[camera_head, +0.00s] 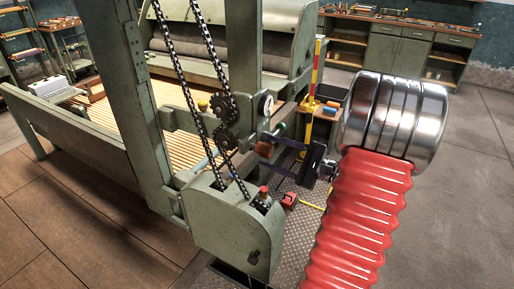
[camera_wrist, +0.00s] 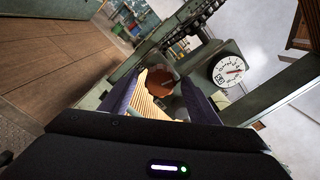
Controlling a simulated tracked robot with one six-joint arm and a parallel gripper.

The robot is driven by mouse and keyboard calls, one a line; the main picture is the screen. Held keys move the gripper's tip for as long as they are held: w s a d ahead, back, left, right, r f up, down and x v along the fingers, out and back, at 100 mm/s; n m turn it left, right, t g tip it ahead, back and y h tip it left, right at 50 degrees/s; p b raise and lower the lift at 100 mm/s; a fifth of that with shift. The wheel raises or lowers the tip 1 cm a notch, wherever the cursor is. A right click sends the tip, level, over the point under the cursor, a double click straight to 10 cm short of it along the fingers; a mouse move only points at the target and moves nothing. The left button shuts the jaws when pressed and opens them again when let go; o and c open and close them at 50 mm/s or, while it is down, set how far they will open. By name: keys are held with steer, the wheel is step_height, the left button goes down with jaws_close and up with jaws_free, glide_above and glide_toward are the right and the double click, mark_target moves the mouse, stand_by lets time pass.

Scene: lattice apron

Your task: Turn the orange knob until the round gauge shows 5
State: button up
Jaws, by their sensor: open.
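The orange knob (camera_head: 264,149) is on the green machine frame; in the wrist view the knob (camera_wrist: 160,81) looks brown-orange and lies between my two fingertips. The round gauge (camera_head: 265,104) has a white face and sits above the knob in the head view. In the wrist view the gauge (camera_wrist: 228,70) is right of the knob, with a red needle; its numbers are too small to read surely. My gripper (camera_head: 279,149), with dark purple fingers, is open and faces the knob from the right. I cannot tell whether the fingers touch it.
Chains and gears (camera_head: 222,120) are left of the gauge. A red-and-yellow striped post (camera_head: 314,80) stands behind my gripper. A green housing (camera_head: 230,225) with a red-topped part is below. Slatted wood (camera_head: 180,100) fills the machine bed. Open floor lies to the right.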

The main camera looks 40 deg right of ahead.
mark_target(258, 147)
steer(key=shift+x, duration=2.8)
steer(key=shift+c, duration=0.2)
steer(key=c, duration=1)
steer(key=shift+m, duration=0.7)
steer(key=o, duration=1)
steer(key=shift+o, duration=0.2)
steer(key=shift+s, duration=0.1)
steer(key=v, duration=1.3)
steer(key=shift+s, duration=0.25)
steer(key=shift+d+f, duration=0.1)
steer(key=shift+d, duration=0.05)
